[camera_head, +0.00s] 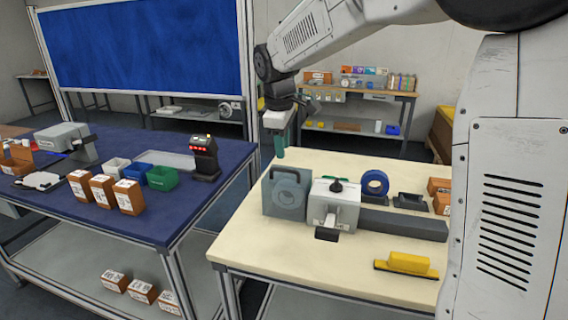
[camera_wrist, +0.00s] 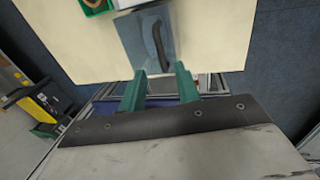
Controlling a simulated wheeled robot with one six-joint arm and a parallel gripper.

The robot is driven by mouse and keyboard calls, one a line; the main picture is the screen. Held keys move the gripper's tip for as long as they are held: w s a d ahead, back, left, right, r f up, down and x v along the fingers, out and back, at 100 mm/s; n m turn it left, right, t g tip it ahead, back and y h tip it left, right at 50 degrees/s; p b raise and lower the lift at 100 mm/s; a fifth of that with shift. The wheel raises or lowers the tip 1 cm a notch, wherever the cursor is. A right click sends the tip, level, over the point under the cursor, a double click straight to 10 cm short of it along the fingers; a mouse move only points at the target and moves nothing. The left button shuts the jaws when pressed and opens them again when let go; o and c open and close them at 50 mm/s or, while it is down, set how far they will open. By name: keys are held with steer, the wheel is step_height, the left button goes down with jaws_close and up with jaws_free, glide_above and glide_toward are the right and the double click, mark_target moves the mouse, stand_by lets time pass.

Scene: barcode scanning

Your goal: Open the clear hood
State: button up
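The clear hood (camera_head: 280,206) is a blue-grey, see-through box near the left edge of the cream table, left of a white-and-grey device. It appears shut, and a round shape shows faintly through its side. In the wrist view the hood (camera_wrist: 133,40) lies just beyond my fingertips, with a dark curved handle (camera_wrist: 158,44) on it. My gripper (camera_head: 279,150) hangs above the hood with its teal fingers pointing down. In the wrist view the two fingers of my gripper (camera_wrist: 160,72) are apart with nothing between them, and they do not appear to touch the handle.
The white-and-grey device (camera_head: 333,205) stands right beside the hood. A blue tape roll (camera_head: 375,182) and a yellow block (camera_head: 408,263) are farther right on the cream table (camera_head: 300,262). The blue table (camera_head: 150,220) at left holds small bins, boxes and a dark scanner (camera_head: 205,158).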

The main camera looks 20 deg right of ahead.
mark_target(284, 170)
steer(key=f, duration=0.6)
steer(key=shift+w+d+f, duration=0.15)
steer(key=shift+w+d, duration=0.2)
steer(key=shift+w, duration=0.05)
steer(key=shift+c, duration=0.3)
jaws_close()
